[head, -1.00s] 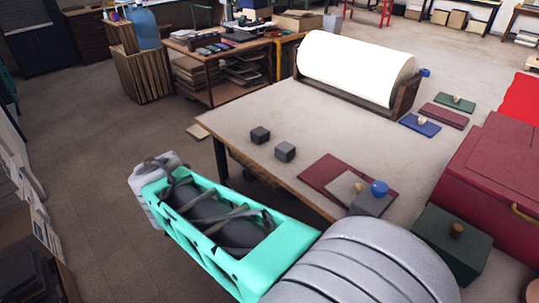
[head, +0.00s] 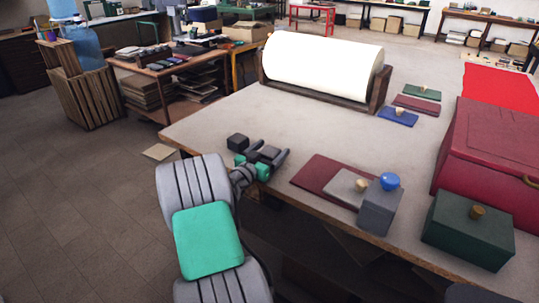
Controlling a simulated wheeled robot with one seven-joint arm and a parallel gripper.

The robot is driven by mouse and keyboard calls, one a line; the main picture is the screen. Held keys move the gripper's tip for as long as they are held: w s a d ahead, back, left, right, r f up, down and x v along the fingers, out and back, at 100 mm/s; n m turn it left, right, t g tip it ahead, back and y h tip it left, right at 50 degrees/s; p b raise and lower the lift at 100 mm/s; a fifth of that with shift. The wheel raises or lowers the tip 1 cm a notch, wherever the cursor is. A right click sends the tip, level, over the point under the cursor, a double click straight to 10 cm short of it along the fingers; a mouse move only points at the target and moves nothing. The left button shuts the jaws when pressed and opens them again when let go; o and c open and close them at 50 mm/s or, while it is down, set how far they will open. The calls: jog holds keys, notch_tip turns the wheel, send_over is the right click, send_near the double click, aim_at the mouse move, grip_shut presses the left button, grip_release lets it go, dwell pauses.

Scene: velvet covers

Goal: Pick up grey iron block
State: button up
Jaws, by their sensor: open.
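One finger shows on the block's right side. I cannot tell whether the fingers are around the block or above it, or whether they touch it.
A maroon board (head: 322,174) lies to the right, with a grey box (head: 380,208) and blue knob beside it. A dark green box (head: 468,230) and a red chest (head: 497,160) stand farther right. A white paper roll (head: 322,66) is at the back. The table's middle is clear.

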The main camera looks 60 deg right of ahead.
jog(key=shift+s+d, duration=0.15)
jog(key=shift+d, duration=1)
jog(key=shift+c, duration=0.6)
grip_shut()
jog(key=shift+r, duration=0.15)
